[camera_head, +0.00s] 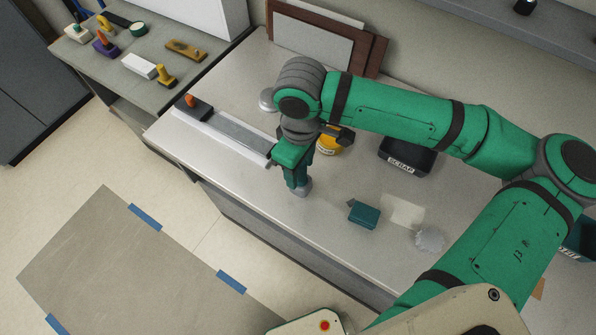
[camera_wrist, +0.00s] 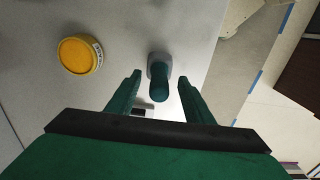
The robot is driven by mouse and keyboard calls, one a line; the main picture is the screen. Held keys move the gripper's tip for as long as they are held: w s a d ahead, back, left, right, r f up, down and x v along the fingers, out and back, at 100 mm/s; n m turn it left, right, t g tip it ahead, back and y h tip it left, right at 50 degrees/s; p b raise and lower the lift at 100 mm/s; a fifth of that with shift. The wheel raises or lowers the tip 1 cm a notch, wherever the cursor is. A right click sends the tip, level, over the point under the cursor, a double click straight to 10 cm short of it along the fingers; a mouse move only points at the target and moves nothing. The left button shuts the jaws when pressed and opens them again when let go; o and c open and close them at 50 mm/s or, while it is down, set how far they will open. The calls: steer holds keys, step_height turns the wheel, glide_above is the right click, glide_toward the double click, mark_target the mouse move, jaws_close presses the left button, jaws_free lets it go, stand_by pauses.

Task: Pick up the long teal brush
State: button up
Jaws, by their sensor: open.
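In the wrist view, a teal rounded handle on a grey base (camera_wrist: 159,89) shows between my gripper's fingers; it looks like the long teal brush. My gripper (camera_wrist: 159,79) is open, with one finger on each side of the handle and visible gaps between. In the head view, my gripper (camera_head: 297,177) points down over the counter near its front edge, and a grey base (camera_head: 304,188) shows just below the fingers. The handle is mostly hidden there by the gripper.
A yellow jar (camera_head: 327,145) stands behind the gripper, also in the wrist view (camera_wrist: 78,55). A black SCRAP box (camera_head: 408,158) is right of it. A teal block (camera_head: 364,214) and grey tuft (camera_head: 430,239) lie right. A long tray (camera_head: 232,135) lies left.

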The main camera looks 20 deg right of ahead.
steer(key=shift+s+d+f, duration=0.1)
steer(key=shift+d+f, duration=0.05)
steer(key=shift+f, duration=0.55)
steer(key=shift+s+d+f, duration=0.1)
steer(key=shift+f, duration=0.6)
steer(key=shift+a, duration=0.15)
steer(key=c, duration=1.1)
steer(key=shift+c, duration=0.2)
steer(key=shift+w+r, duration=0.1)
steer(key=shift+r, duration=5)
